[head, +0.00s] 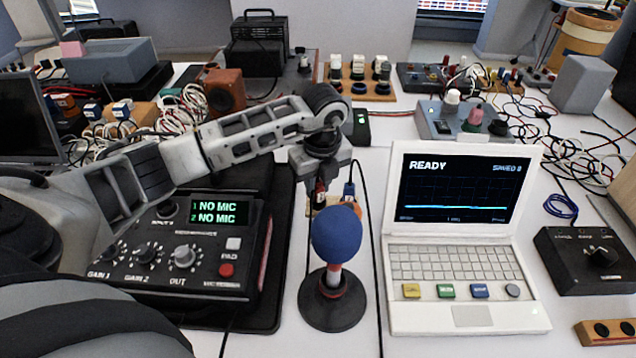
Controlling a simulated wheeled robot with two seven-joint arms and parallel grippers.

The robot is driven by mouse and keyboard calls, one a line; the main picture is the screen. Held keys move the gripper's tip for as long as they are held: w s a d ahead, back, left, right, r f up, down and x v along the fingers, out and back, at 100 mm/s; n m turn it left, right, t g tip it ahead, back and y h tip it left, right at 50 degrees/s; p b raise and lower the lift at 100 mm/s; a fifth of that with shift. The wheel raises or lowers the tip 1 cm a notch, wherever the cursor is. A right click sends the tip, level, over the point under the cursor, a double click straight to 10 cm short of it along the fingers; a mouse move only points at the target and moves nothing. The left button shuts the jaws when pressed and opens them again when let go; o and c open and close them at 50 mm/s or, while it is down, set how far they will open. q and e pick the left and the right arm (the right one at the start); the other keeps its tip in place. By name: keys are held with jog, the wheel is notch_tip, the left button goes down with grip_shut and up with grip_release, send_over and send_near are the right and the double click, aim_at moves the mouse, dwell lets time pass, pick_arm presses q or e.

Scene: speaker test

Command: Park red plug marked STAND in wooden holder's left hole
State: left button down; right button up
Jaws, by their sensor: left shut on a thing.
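My left gripper (320,181) points down just behind the blue-topped microphone, shut on a small red plug (319,198). Any STAND marking is too small to read. A small wooden holder (330,209) lies under the gripper, partly hidden by the microphone's blue foam ball. A blue plug (349,190) stands upright at the holder's right side. The red plug is over the holder's left part; I cannot tell whether its tip is in the left hole. My right gripper is not in view.
The microphone (337,234) stands on a round black base in front of the holder. A black mixer (190,240) reading NO MIC is at left, an open white laptop (455,262) reading READY at right. A wooden block with holes (607,334) lies at the lower right corner.

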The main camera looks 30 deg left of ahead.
pick_arm(q)
jog(key=shift+f, duration=0.3)
dwell(0.4)
jog(key=c, duration=1.2)
grip_release()
jog(key=r, duration=0.5)
jog(key=d+r, duration=0.1)
jog(key=r, duration=0.4)
jog(key=s+r, duration=0.1)
jog(key=r, duration=0.5)
jog(key=shift+d, duration=0.35)
jog(key=shift+f, duration=0.1)
